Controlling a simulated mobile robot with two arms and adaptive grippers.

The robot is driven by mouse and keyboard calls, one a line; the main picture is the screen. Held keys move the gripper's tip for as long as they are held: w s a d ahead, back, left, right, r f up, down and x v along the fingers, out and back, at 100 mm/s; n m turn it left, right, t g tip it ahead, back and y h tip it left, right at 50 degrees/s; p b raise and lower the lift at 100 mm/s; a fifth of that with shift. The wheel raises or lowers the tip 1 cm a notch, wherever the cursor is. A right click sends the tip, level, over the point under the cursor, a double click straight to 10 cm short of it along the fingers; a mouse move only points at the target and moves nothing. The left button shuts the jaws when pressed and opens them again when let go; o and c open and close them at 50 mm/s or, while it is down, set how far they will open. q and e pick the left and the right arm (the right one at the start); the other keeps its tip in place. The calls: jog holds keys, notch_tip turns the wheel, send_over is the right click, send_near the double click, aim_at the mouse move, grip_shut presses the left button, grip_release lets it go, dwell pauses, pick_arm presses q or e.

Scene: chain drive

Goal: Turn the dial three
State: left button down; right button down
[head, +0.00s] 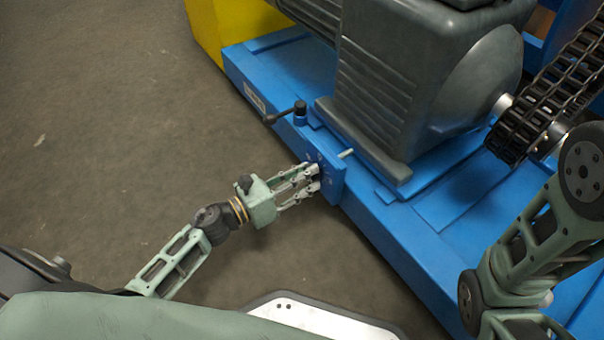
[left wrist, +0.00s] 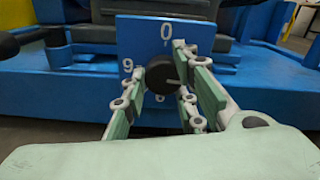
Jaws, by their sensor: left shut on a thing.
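A dark round dial (left wrist: 161,76) sits on a small blue panel (left wrist: 138,30) with white numerals; a 0 shows at its top and a 9 at its left. The same panel (head: 331,187) stands on the side of the blue machine base in the head view. My left gripper (head: 312,178) reaches it from the left and is shut on the dial. In the left wrist view my left gripper's fingers (left wrist: 160,80) lie on both sides of the dial. My right gripper is not in view.
A black lever (head: 285,113) sticks out from the blue base (head: 390,235) beyond the panel. A grey motor (head: 385,90) and a chain (head: 550,95) stand on the base. The floor (head: 120,120) to the left is clear.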

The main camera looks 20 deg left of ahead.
pick_arm(q)
jog(key=shift+w+a+n, duration=0.2)
jog(key=shift+a+n, duration=0.15)
jog(key=shift+n, duration=0.05)
jog(key=c, duration=1.5)
grip_release()
jog(key=shift+f, duration=0.1)
jog(key=shift+c, duration=0.2)
jog(key=shift+s, duration=0.15)
jog(key=v, duration=1.1)
jog(key=shift+s+a, duration=0.25)
jog(key=shift+s, duration=0.05)
